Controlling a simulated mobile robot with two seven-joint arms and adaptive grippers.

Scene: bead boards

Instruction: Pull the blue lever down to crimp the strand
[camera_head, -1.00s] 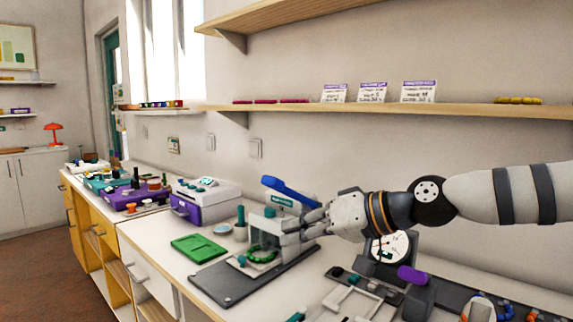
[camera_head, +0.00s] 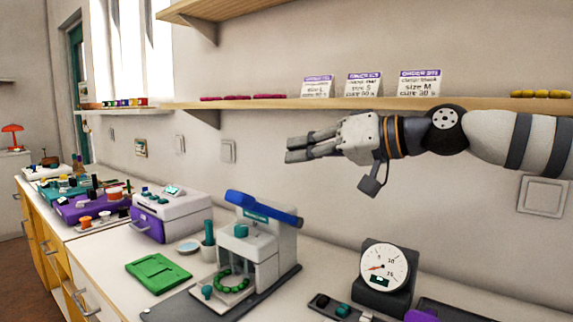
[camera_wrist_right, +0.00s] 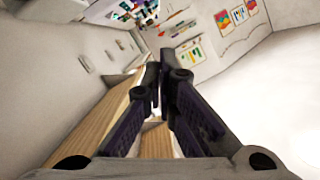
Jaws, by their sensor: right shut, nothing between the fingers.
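The blue lever (camera_head: 263,207) sits on top of the white crimping press (camera_head: 270,245), which stands on a dark grey base plate. The lever slopes gently, with its left end higher than its right end. A strand of green beads (camera_head: 233,282) lies in a ring on the press's bed. My right gripper (camera_head: 287,150) is raised above and to the right of the lever, clear of it, in front of the wall. Its fingers point left and are shut and empty; they also show in the right wrist view (camera_wrist_right: 160,75). My left gripper is not in view.
A dial gauge (camera_head: 384,268) stands on the counter right of the press. A green tray (camera_head: 158,271) and a white and purple machine (camera_head: 166,215) are to the left. A wooden shelf (camera_head: 400,104) with cards runs along the wall just above my right gripper.

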